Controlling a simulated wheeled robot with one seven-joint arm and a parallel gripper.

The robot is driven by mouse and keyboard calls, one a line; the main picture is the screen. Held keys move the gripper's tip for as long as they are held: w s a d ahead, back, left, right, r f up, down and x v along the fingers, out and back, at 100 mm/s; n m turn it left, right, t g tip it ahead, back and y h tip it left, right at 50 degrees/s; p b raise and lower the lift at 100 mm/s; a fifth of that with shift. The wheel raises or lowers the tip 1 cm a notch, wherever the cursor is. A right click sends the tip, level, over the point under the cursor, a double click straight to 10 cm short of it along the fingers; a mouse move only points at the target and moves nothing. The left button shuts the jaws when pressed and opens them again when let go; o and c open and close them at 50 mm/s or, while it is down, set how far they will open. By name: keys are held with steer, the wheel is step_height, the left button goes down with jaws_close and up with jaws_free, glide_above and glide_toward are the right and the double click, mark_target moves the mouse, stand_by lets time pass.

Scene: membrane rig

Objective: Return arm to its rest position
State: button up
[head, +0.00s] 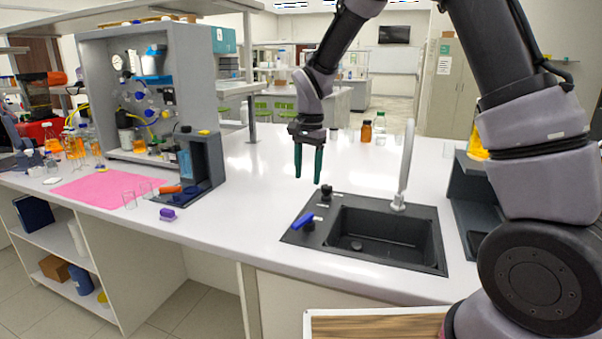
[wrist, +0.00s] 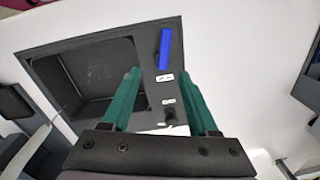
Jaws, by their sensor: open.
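My gripper (head: 309,163) hangs in the air above the white bench, behind the sink's left side in the head view. Its two green fingers point down, apart, with nothing between them. In the wrist view my gripper (wrist: 165,95) reaches toward the black sink and its tap panel, with the fingers open and empty. My arm comes in from the right of the head view and bends over the bench.
The black sink (head: 345,262) has a blue handle (head: 303,220) and a pale upright faucet (head: 405,165). Brown bottles (head: 366,131) stand behind. The grey membrane rig (head: 190,75) and pink mat (head: 95,190) are left. The bench middle is clear.

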steer(key=s+d+r+n+t+y, duration=0.1)
steer(key=s+d+r, duration=0.2)
steer(key=d+r, duration=0.45)
steer(key=s+d+r+t+y, duration=0.1)
steer(key=s+d+r+t, duration=0.1)
steer(key=s+d+r, duration=0.35)
steer(key=s+d+r+t, duration=0.2)
steer(key=s+d+r, duration=0.2)
steer(key=s+d, duration=0.1)
steer(key=s+d+r+n+t, duration=0.1)
steer(key=s+d+r, duration=0.3)
steer(key=s, duration=0.3)
steer(key=shift+s+d+r+n+t, duration=0.3)
steer(key=shift+d+t, duration=0.1)
steer(key=shift+d, duration=0.3)
